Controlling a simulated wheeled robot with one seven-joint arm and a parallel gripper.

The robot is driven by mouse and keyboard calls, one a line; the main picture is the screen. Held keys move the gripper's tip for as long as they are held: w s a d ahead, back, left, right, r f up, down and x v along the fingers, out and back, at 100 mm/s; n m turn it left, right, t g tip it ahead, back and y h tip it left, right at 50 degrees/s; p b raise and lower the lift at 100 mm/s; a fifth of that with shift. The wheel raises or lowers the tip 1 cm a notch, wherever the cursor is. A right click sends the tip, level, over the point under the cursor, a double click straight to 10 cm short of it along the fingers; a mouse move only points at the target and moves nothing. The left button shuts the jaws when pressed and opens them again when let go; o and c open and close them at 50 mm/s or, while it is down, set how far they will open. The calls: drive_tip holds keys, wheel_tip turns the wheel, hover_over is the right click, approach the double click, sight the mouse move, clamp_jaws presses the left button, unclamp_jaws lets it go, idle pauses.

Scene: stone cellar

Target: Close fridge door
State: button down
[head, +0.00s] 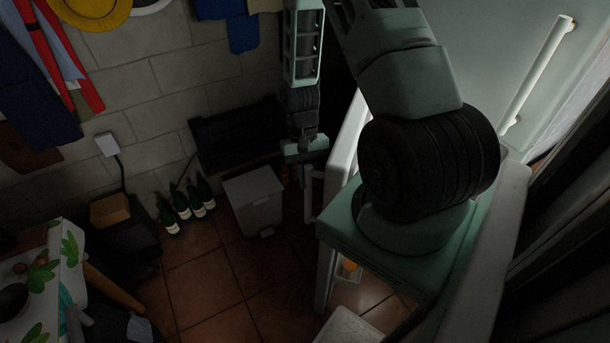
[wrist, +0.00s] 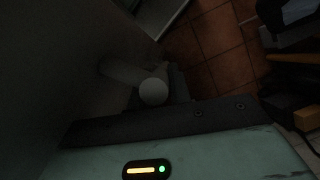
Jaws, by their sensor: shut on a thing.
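The fridge door (head: 331,245) stands open in the head view, seen nearly edge-on beyond my arm. Its white handle (head: 311,203) is on the door's left side. My gripper (head: 305,174) points down at the upper part of this handle and is shut on it. In the wrist view the pale handle (wrist: 152,92) shows its rounded end close to my gripper, with the dim door face (wrist: 60,85) on the left. My arm hides much of the door and the fridge opening, and the fingertips are dark and hard to make out.
A grey bin (head: 254,200) and several dark bottles (head: 186,206) stand by the stone wall, left of the door. A patterned table (head: 45,275) is at lower left. The tiled floor (head: 215,285) between is clear. A second, long white handle (head: 538,72) is at upper right.

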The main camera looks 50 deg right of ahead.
drive_tip(key=c, duration=1.3)
unclamp_jaws()
drive_tip(key=b+v, duration=0.3)
drive_tip(key=v, duration=1.4)
drive_tip(key=shift+w+r, duration=0.2)
